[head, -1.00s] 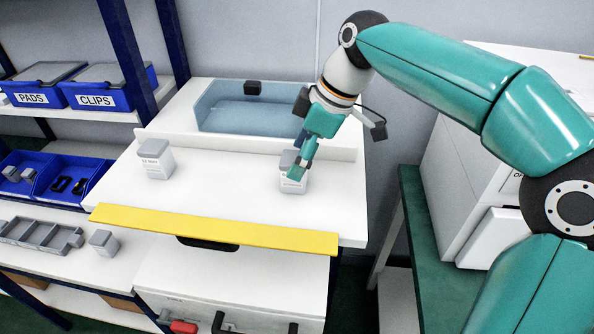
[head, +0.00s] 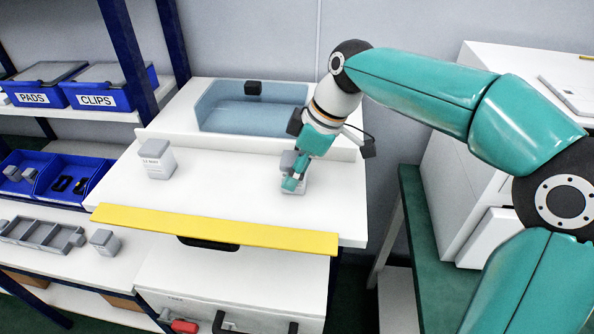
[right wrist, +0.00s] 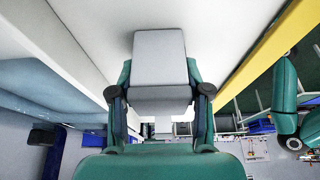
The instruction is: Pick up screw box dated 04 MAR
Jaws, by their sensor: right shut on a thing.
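The right box (head: 299,183) is partly hidden by my right gripper (head: 291,178). The box's date cannot be read. My left gripper is not in view.
A yellow strip (head: 215,230) runs along the worktop's front edge. A pale blue tray (head: 225,117) lies at the back behind a low white ledge. Shelves at the left hold blue bins (head: 100,92), a grey divided tray (head: 38,234) and another grey-lidded box (head: 104,242).

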